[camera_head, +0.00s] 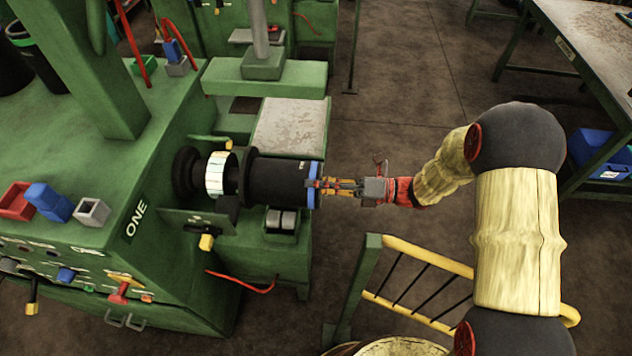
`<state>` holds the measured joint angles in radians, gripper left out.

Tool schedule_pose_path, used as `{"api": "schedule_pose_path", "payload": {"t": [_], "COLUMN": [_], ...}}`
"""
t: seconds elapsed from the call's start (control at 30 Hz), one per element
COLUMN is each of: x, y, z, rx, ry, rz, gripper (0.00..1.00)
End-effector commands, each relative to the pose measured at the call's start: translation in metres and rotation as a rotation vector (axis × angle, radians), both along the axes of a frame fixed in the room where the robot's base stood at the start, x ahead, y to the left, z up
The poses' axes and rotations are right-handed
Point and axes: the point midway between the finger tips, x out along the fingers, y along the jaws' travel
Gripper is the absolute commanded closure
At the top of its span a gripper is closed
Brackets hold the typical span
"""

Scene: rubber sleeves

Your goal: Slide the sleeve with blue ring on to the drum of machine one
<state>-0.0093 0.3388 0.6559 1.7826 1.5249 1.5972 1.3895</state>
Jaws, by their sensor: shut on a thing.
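Machine one (70,135) is the green machine at the left, with the label ONE on its side. Its drum (216,172) juts out to the right, with a black flange and a pale band showing. The black sleeve with the blue ring (275,180) lies level, in line with the drum. Its left end overlaps or closely meets the drum; I cannot tell how far it is around it. The blue ring is at its right end. My gripper (318,187) is shut on the sleeve's ringed right end, coming from the right. The sleeve hides the drum's outer end.
A yellow-railed green frame (420,262) stands below my arm. A grey-topped table (590,45) with a blue bin (600,155) is at the right. A lever with a yellow knob (206,242) sits below the drum. The floor between machine and table is clear.

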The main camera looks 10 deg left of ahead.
Motion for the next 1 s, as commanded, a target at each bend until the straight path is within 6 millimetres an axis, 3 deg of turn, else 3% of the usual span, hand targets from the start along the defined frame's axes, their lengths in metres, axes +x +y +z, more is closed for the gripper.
{"api": "schedule_pose_path", "payload": {"t": [0.07, 0.1, 0.47, 1.0], "x": [0.0006, 0.0006, 0.0003, -0.0001], "y": [0.0, 0.0, 0.0, 0.0], "z": [0.0015, 0.0015, 0.0008, -0.0003], "rx": [0.002, 0.002, 0.001, -0.001], "ry": [-0.003, -0.003, -0.002, 0.0], "rz": [0.0, 0.0, 0.001, -0.001], "gripper": [1.0, 0.91, 0.7, 0.7]}}
